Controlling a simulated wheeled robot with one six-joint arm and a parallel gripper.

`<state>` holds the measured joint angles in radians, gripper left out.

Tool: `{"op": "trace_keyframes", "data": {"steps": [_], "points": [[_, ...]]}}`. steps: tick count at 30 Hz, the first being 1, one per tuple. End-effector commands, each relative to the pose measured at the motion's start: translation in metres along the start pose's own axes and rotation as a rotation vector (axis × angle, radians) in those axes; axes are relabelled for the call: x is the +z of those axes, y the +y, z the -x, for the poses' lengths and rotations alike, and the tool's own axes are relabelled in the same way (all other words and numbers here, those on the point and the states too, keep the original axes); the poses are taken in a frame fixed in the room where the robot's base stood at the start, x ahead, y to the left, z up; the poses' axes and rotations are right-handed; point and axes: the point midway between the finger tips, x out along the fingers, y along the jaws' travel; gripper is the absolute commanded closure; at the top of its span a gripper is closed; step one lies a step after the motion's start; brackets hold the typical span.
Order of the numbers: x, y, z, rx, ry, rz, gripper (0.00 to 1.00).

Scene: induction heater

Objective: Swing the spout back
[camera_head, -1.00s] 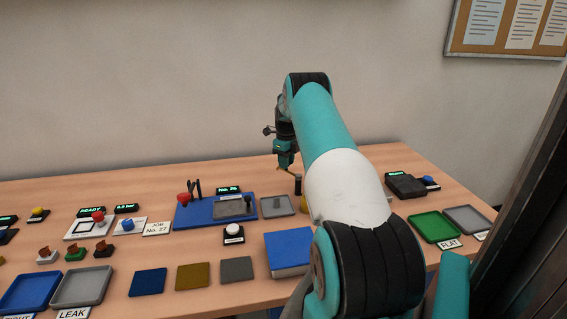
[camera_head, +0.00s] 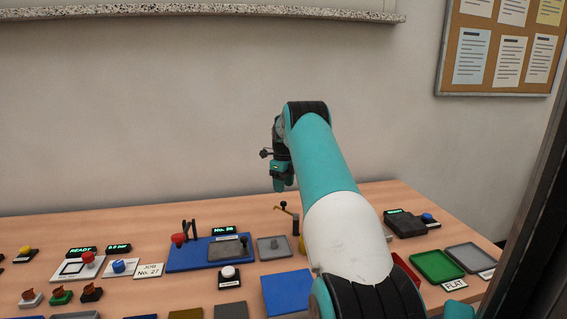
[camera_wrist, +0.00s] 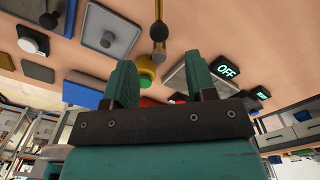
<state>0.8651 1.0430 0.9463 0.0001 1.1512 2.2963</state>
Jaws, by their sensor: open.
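The spout (camera_head: 287,211) is a thin brass arm with a dark knob, on a dark upright post (camera_head: 296,226) at the back of the bench. It points to the left in the head view. In the wrist view the brass rod and dark knob (camera_wrist: 158,31) show at the top, beyond and between my fingers. My gripper (camera_head: 279,187) hangs above the spout, apart from it. In the wrist view my gripper (camera_wrist: 160,75) has its two teal fingers spread with nothing held between them.
A grey tray with a peg (camera_head: 274,247) lies left of the post, beside a blue base (camera_head: 180,262). A dark box (camera_head: 404,223) and a green tray (camera_head: 436,265) lie to the right. A yellow round part (camera_wrist: 147,77) shows between the fingers.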

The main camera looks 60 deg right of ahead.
Motion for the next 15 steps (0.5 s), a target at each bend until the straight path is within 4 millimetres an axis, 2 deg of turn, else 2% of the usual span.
{"op": "trace_keyframes", "data": {"steps": [6, 12, 15], "points": [[0.000, -0.001, 0.057, -0.004, -0.003, 0.000, 0.49], [0.000, -0.001, 0.093, -0.002, -0.002, -0.001, 0.49], [0.000, -0.001, 0.103, -0.001, -0.001, -0.001, 0.49]]}}
